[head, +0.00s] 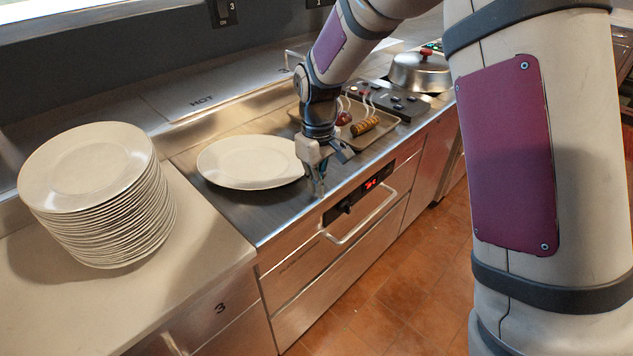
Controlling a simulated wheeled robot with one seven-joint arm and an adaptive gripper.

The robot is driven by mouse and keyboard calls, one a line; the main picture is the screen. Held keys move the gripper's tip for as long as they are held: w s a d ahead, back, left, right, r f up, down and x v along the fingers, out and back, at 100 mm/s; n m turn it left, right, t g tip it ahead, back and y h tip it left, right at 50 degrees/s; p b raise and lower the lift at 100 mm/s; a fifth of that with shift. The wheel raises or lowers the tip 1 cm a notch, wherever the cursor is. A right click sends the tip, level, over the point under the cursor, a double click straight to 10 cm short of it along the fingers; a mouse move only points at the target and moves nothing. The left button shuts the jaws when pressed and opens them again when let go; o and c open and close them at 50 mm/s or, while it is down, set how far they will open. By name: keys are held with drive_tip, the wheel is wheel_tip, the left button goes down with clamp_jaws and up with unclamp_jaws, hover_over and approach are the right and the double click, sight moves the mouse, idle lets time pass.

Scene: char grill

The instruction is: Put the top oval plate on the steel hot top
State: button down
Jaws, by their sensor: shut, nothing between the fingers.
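A white oval plate (250,162) lies flat on the steel hot top (240,205). My gripper (319,190) is shut and empty, pointing down beside the plate's right edge, over the front part of the steel surface. I cannot tell whether the fingertips touch the steel. A tall stack of white oval plates (105,200) stands on the pale counter to the left; its top plate (86,166) sits slightly off line with those below.
A tray (385,128) with food on it lies just right of my gripper. A domed lid (420,72) with a red knob stands farther right. A bar handle (362,217) sticks out in front. A raised shelf marked HOT (220,90) runs behind.

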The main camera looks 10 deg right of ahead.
wheel_tip(320, 180, up, 10)
idle(0.5)
drive_tip(key=s+d+r+m+t, duration=0.1)
drive_tip(key=s+d+r+m, duration=0.15)
drive_tip(key=s+r, duration=0.35)
drive_tip(key=s+d+r+m+t, duration=0.1)
drive_tip(key=s+d+r, duration=0.3)
drive_tip(key=s, duration=0.3)
drive_tip(key=s+d+m+t, duration=0.1)
drive_tip(key=s+m, duration=0.1)
drive_tip(key=s, duration=0.6)
drive_tip(key=s+d+m+t+p, duration=0.1)
drive_tip(key=s+d, duration=0.1)
drive_tip(key=s, duration=0.7)
drive_tip(key=shift+s+d+m, duration=0.15)
drive_tip(key=shift+d+m, duration=0.15)
drive_tip(key=shift+m, duration=0.05)
